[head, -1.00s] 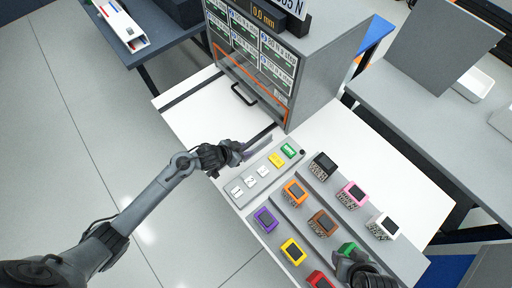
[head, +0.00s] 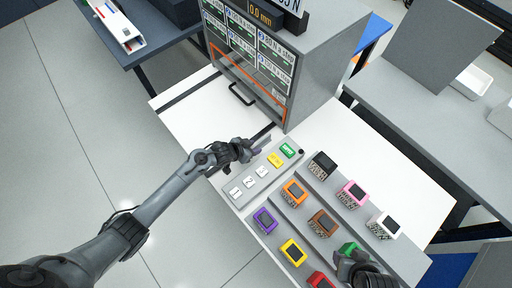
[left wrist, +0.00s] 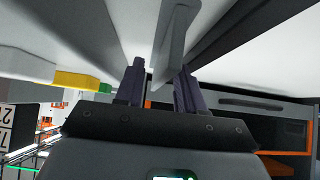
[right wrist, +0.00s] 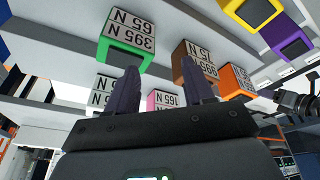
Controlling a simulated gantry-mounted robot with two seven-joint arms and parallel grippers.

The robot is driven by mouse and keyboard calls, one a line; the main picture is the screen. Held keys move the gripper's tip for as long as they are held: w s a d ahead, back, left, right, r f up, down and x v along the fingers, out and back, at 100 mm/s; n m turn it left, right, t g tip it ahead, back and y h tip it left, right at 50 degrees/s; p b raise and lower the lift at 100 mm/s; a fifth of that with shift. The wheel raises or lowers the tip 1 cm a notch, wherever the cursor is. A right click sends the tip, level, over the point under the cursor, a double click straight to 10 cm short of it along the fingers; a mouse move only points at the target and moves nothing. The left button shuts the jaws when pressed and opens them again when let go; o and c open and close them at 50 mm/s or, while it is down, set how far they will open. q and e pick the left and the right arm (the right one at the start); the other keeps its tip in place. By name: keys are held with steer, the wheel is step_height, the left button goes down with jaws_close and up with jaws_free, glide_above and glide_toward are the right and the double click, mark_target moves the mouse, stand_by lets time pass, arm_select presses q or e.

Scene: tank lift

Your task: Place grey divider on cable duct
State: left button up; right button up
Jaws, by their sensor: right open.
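A light grey thin plate, which looks like the grey divider (left wrist: 172,45), stands between the fingers of my left gripper (left wrist: 160,80) in the left wrist view. Whether both fingers press on it is not clear. In the head view my left gripper (head: 254,149) is low over the white table, just left of the button panel, and a pale edge of the plate shows at its tip. A dark strip (head: 268,130) runs in the table there, perhaps the cable duct; the arm covers part of it. My right gripper (right wrist: 160,88) is open and empty near the green-framed block (right wrist: 127,40).
The button panel (head: 233,192) lies right beside my left gripper. Several coloured blocks with force labels stand on grey steps to the right, including purple (head: 265,221) and orange (head: 294,190) ones. A grey cabinet (head: 318,75) rises behind.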

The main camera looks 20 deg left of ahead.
arm_select(q)
jaws_close()
steer(key=shift+r, duration=0.15)
